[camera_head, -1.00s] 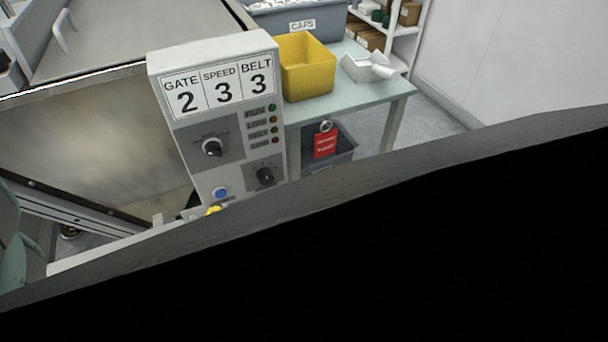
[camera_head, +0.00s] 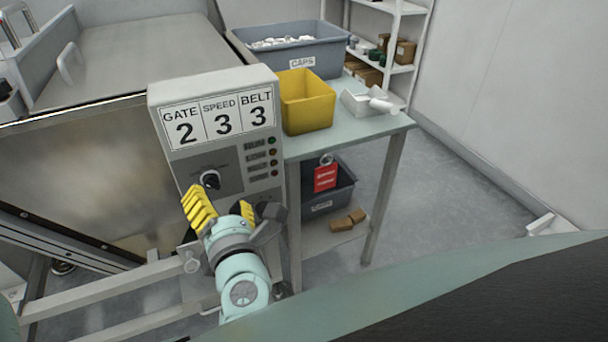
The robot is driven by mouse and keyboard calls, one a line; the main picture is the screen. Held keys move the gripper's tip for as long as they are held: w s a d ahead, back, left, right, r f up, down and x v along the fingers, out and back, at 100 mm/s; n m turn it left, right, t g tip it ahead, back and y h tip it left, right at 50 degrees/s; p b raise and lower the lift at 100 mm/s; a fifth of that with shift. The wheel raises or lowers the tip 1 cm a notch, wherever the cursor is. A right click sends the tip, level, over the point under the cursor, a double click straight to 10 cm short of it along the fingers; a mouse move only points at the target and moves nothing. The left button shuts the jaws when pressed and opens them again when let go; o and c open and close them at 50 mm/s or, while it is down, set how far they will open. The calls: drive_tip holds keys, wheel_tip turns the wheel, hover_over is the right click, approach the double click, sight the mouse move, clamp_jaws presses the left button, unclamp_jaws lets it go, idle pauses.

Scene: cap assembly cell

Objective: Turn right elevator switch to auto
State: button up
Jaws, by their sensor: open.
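A grey control box (camera_head: 157,94) stands at centre-left with a panel reading GATE 2, SPEED 3, BELT 3. Its upper black rotary switch (camera_head: 210,180) sits on a dark plate; the markings around it are too small to read. A column of small indicator lamps (camera_head: 272,152) is to its right. My gripper (camera_head: 222,204) is in front of the lower panel, its yellow fingers apart and empty. The left finger is just below the upper switch; I cannot tell whether it touches. The lower knob and blue button are hidden behind my gripper.
A table (camera_head: 372,126) to the right holds a yellow bin (camera_head: 307,103), a grey CAPS bin (camera_head: 300,55) and a white tray (camera_head: 357,104). A dark bin with a red tag (camera_head: 326,177) is below. Metal rails (camera_head: 110,284) run at lower left.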

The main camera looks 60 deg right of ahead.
sight(213, 188)
drive_tip(key=x, duration=0.4)
drive_tip(key=shift+w+r, duration=0.1)
drive_tip(key=shift+w+d, duration=0.1)
drive_tip(key=shift+w, duration=0.1)
drive_tip(key=shift+o, duration=0.2)
drive_tip(key=shift+p, duration=0.3)
clamp_jaws()
